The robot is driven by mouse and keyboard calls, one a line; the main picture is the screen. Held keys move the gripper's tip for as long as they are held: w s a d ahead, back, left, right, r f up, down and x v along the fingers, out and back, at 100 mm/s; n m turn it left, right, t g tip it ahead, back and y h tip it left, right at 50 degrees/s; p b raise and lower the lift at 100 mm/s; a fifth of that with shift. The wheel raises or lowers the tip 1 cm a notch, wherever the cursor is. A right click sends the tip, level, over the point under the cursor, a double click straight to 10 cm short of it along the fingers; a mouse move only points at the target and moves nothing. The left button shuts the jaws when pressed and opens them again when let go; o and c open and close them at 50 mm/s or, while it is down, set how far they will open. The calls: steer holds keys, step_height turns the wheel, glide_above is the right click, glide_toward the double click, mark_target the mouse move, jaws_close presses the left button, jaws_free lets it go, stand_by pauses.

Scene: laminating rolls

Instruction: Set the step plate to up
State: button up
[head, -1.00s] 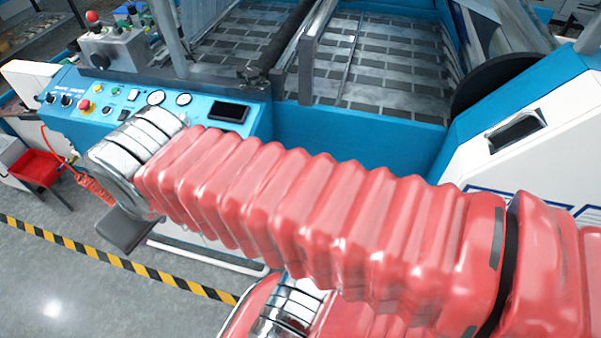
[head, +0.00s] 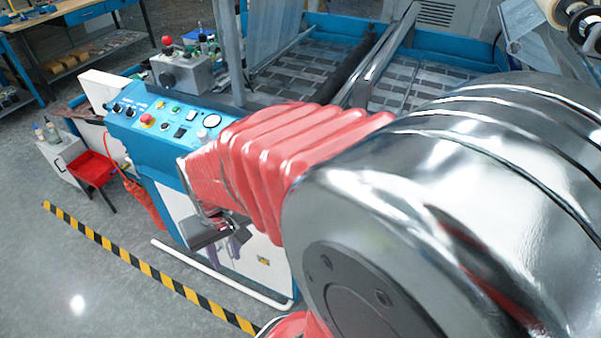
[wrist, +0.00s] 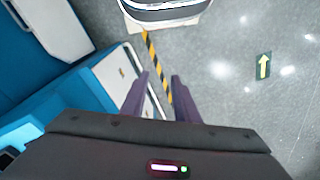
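I cannot make out the step plate with certainty. A white bar (head: 215,273) runs low along the foot of the blue and white machine (head: 150,150) in the head view, but I cannot tell whether it belongs to the plate. My gripper (wrist: 160,80) is open and empty, with its two dark purple fingers apart in the wrist view. In the head view my gripper (head: 238,243) is small and partly hidden, in front of the machine's lower white panel (head: 262,262). My own arm covers much of the machine's right part.
The blue control panel (head: 165,117) has buttons and dials. A red bin (head: 93,168) stands at the left. A yellow-black floor strip (head: 135,262) crosses free grey floor. A green floor sign with an arrow (wrist: 263,66) lies at the right in the wrist view.

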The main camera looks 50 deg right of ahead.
steer(key=s+d+f+m+h, duration=0.1)
steer(key=d+f, duration=0.5)
steer(key=f, duration=0.6)
steer(key=s+d+f+m+h, duration=0.15)
steer(key=d+f, duration=0.45)
steer(key=f, duration=0.7)
steer(key=s+d+f+m, duration=0.15)
steer(key=d+f, duration=0.45)
steer(key=f, duration=0.6)
steer(key=s+d+f+n+g+h, duration=0.25)
steer(key=s+d+f+h, duration=0.3)
steer(key=s+d, duration=0.45)
steer(key=s+d+r+n+g+h, duration=0.1)
steer(key=d+r+n+h, duration=0.2)
steer(key=d+r+h, duration=0.3)
step_height(320, 180, up, 5)
steer(key=shift+d+f+n+h, duration=0.1)
steer(key=shift+d+n+h, duration=0.3)
steer(key=shift+d, duration=0.25)
steer(key=shift+g, duration=0.25)
